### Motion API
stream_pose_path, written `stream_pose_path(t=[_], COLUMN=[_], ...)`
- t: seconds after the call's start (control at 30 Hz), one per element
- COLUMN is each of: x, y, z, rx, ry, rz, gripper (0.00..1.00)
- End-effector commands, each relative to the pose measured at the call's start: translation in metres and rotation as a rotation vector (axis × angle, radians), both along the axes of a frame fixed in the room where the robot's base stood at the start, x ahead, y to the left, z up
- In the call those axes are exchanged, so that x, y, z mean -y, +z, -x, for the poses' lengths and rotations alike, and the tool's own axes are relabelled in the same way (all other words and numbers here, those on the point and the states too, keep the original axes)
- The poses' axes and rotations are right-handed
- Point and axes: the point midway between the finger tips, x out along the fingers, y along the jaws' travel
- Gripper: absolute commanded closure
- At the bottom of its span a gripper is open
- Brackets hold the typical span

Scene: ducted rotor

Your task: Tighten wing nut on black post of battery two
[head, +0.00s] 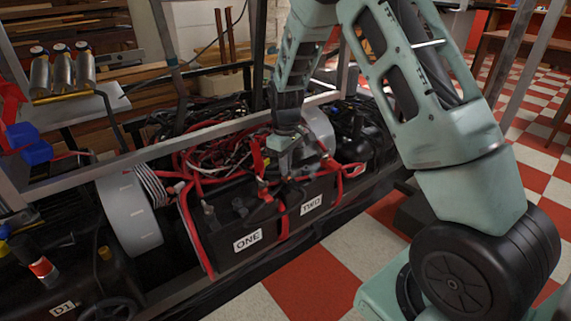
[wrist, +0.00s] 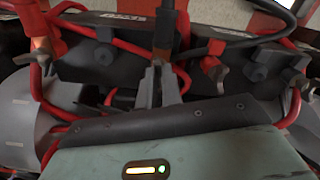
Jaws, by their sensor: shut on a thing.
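Battery two (head: 318,186) is a black box with a white "TWO" label on its front, beside battery one. My gripper (head: 287,172) points down over the near-left part of battery two's top. Another post with a wing nut (wrist: 42,58), reddish, stands to the left in the wrist view.
Battery one (head: 235,215) stands left of battery two. Red cables (head: 195,235) loop around both. A wing nut (wrist: 213,68) and a grey block (wrist: 262,65) sit right of my fingers. A metal frame bar (head: 190,140) crosses above the wiring.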

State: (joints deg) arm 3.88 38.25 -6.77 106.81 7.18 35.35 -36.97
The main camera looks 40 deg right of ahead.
Motion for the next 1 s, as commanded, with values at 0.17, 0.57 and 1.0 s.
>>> stream_pose_path(t=[0.17,0.57,1.0], x=[-0.0001,-0.0008,-0.0004], y=[0.002,0.0065,0.0061], z=[0.0,0.0001,-0.0002], rx=[0.0,-0.002,-0.001], ry=[-0.026,-0.278,-0.698], rz=[-0.001,-0.001,0.0], gripper=[1.0,1.0,1.0])
